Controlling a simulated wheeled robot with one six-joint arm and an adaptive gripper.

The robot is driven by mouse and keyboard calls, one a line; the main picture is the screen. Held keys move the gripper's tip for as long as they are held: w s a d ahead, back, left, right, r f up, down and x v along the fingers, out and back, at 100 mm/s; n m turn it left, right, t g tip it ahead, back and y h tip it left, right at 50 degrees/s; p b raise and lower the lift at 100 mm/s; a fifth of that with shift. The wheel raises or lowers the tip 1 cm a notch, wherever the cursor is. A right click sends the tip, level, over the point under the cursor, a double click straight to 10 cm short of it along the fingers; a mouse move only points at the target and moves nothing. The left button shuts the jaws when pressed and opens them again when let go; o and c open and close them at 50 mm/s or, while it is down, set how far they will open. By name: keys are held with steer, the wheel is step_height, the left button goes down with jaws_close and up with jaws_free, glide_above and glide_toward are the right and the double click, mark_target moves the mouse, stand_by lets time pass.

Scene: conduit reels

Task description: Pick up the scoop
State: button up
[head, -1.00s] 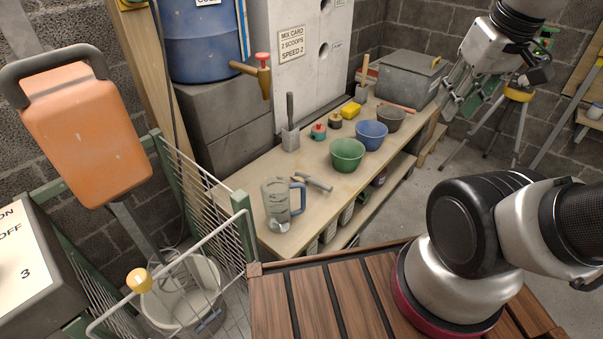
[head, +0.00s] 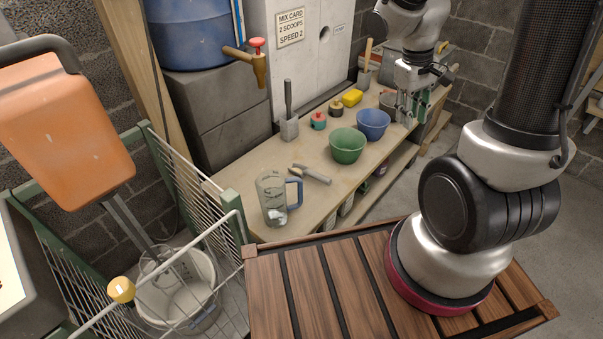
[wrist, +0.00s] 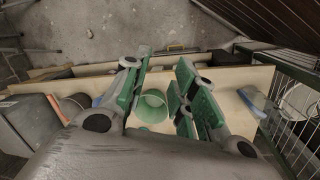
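A dark-handled tool with a grey, box-like metal lower part (head: 289,128) stands upright at the back of the workbench, and looks like a scoop. A similar one with a wooden handle (head: 367,58) stands farther along the wall. A short grey tool (head: 313,174) lies by the jug; I cannot tell its kind. My gripper (head: 409,110) hangs fingers down over the far part of the bench, right of the blue bowl (head: 373,124). In the wrist view my gripper (wrist: 157,78) is open and empty, with the green bowl (wrist: 151,106) showing between its fingers.
A wire guard (head: 195,185) stands left, around a bucket.

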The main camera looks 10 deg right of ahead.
steer(key=w+f+n, duration=0.2)
steer(key=w+f, duration=0.3)
steer(key=f, duration=0.4)
steer(key=n+t+y, duration=0.2)
steer(key=n+y, duration=0.1)
steer(key=y, duration=0.4)
glide_above(317, 173)
steer(key=d, duration=0.2)
steer(key=f, duration=1)
steer(key=s+f, duration=0.1)
steer(key=f, duration=0.4)
steer(key=shift+d+f, duration=0.15)
steer(key=shift+f, duration=0.25)
steer(key=shift+h, duration=0.3)
steer(key=x, duration=0.7)
steer(key=shift+w, duration=0.1)
jaws_close()
steer(key=shift+r, duration=0.1)
